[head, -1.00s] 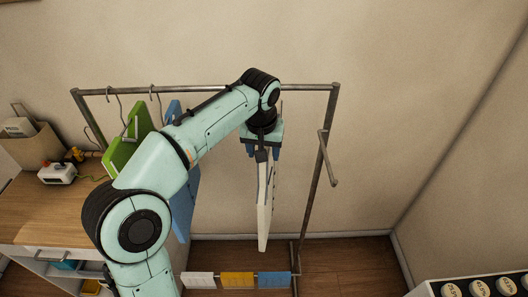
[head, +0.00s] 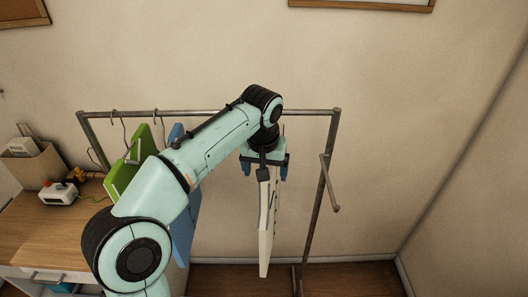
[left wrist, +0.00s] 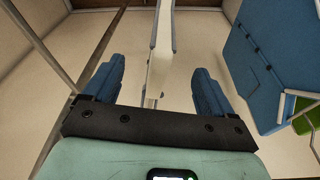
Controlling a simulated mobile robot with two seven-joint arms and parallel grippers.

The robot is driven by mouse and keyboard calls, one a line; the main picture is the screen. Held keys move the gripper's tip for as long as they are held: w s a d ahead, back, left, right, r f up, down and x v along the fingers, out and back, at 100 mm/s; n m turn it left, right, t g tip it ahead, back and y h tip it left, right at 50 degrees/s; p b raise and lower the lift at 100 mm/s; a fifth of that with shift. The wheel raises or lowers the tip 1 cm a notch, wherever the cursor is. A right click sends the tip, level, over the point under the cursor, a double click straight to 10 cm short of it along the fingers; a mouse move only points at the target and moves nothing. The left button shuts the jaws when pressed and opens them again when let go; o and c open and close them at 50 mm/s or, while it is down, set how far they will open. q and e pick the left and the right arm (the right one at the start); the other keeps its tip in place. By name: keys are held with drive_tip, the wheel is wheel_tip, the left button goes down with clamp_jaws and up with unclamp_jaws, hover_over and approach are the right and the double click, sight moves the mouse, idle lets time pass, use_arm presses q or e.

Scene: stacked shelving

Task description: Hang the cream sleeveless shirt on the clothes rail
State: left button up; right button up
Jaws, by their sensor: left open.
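The cream sleeveless shirt (head: 266,225) hangs edge-on below my left gripper (head: 265,172) in the head view. In the left wrist view the shirt (left wrist: 161,45) is a narrow pale strip between the spread blue fingers of the left gripper (left wrist: 158,70), with a gap on both sides. The left gripper is open around the shirt's top. The clothes rail (head: 200,112) is a grey metal bar running behind my arm. My arm covers part of the rail, and I cannot tell whether the shirt's hook sits on it. My right gripper is out of view.
A green garment (head: 122,177) and a blue garment (head: 183,235) hang on the rail's left part, partly behind my arm. The rail's right post (head: 322,180) has a short side peg (head: 330,185). A wooden desk (head: 45,235) stands at left. Wall lies behind.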

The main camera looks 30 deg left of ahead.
use_arm(q)
drive_tip(key=v, duration=1.1)
drive_tip(key=shift+s+r, duration=0.2)
drive_tip(key=shift+r, duration=0.15)
